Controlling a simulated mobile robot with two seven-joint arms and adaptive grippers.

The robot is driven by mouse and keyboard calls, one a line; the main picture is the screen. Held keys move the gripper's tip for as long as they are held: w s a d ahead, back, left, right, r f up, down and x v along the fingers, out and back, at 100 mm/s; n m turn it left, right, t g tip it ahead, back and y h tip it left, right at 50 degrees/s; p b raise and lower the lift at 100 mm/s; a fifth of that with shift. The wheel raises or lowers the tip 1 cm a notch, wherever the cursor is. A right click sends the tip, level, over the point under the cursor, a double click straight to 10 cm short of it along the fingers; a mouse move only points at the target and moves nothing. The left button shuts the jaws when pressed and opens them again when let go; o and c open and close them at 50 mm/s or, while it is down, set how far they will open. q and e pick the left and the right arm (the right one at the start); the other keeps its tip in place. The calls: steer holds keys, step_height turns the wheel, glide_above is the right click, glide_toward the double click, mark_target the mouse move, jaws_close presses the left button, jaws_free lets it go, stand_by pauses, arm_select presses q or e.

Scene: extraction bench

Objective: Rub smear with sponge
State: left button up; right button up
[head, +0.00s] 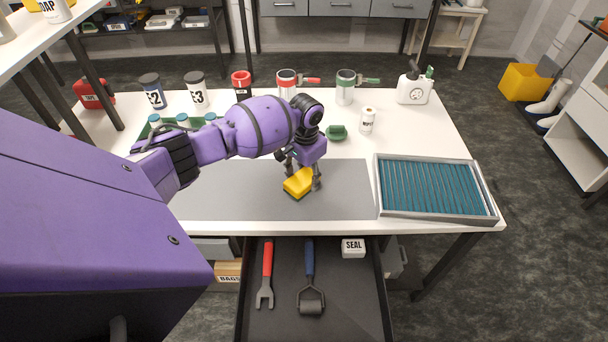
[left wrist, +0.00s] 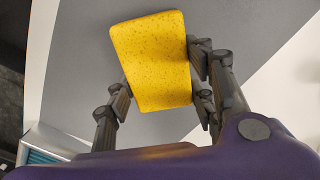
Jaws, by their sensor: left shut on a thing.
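A yellow sponge (head: 298,183) is held in my left gripper (head: 302,178), just over or on the grey mat (head: 220,195) on the white table. I cannot tell whether the sponge touches the mat. In the left wrist view the sponge (left wrist: 155,60) sits between the fingers of my left gripper (left wrist: 160,85), which are shut on its sides. No smear shows on the visible mat; the sponge and arm cover part of it. My right gripper is in neither view.
A tray with teal ribs (head: 436,213) stands right of the mat. Jars, cups and a white jug (head: 413,88) line the back edge. An open drawer (head: 345,300) below the front edge holds a red wrench, a blue-handled roller and a SEAL box. The mat's right part is clear.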

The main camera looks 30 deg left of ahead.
arm_select(q)
steer(key=r, duration=0.1)
steer(key=r+p, duration=0.1)
steer(key=r, duration=0.1)
steer(key=shift+w+d+r, duration=0.25)
steer(key=shift+s+a+r+p, duration=0.15)
steer(key=shift+r+p, duration=0.45)
steer(key=shift+r, duration=0.55)
step_height(320, 180, up, 2)
steer(key=shift+r+p, duration=0.1)
steer(key=shift+p, duration=0.65)
steer(key=shift+r, duration=0.15)
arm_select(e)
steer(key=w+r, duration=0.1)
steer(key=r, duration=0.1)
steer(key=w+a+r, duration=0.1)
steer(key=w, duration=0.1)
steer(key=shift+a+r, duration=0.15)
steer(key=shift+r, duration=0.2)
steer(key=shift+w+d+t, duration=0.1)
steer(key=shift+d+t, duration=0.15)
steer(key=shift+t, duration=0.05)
